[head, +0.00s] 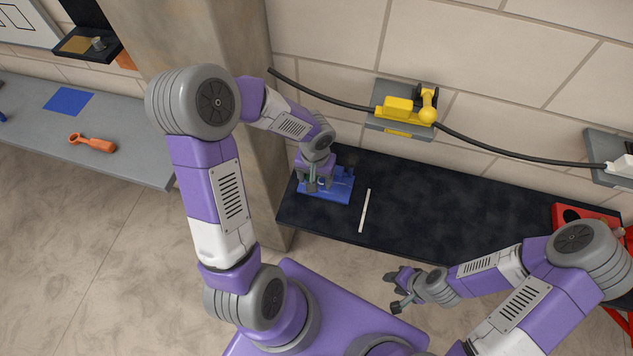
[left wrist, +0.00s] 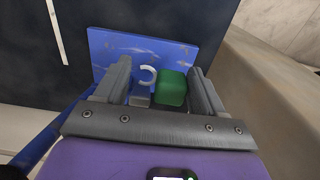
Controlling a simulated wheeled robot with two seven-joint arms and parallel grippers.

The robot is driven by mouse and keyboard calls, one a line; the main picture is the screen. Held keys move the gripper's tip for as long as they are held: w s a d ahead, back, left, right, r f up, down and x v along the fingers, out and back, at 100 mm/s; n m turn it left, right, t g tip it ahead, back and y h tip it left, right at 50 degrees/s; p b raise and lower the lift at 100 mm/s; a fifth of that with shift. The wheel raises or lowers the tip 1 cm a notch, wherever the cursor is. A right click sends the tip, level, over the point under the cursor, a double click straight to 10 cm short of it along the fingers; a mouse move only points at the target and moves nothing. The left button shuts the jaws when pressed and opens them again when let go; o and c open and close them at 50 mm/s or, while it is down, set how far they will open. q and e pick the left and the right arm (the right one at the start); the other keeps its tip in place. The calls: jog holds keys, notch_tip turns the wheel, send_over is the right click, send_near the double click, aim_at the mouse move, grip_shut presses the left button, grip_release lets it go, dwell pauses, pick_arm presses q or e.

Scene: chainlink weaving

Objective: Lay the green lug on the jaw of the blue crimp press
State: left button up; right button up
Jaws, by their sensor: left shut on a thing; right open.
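The blue crimp press (head: 341,187) stands on the left end of the dark bench, and its blue plate (left wrist: 112,48) fills the middle of the left wrist view. My left gripper (head: 319,187) is over the press, pointing down. In the left wrist view its fingers (left wrist: 162,88) are shut on the green lug (left wrist: 172,87), which sits nearer the right finger. A pale curved ring (left wrist: 147,75) and a small grey block show beside the lug. Whether the lug touches the jaw cannot be told. My right gripper (head: 394,291) is open and empty in front of the bench.
A white strip (head: 365,211) lies on the dark bench (head: 430,205) right of the press; the bench middle is otherwise clear. A concrete pillar (head: 230,50) stands close on the left. A black cable and yellow device (head: 398,107) are on the wall. A red object (head: 575,212) is at right.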

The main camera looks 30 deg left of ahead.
pick_arm(q)
jog(key=shift+f, duration=1.8)
jog(key=shift+b, duration=0.3)
jog(key=o, duration=0.7)
jog(key=shift+f, duration=0.15)
jog(key=o, duration=0.4)
jog(key=shift+w, duration=0.1)
jog(key=shift+o, duration=0.2)
jog(key=shift+r, duration=0.55)
notch_tip(320, 180, up, 11)
jog(key=shift+r+p, duration=0.15)
jog(key=shift+p, duration=0.95)
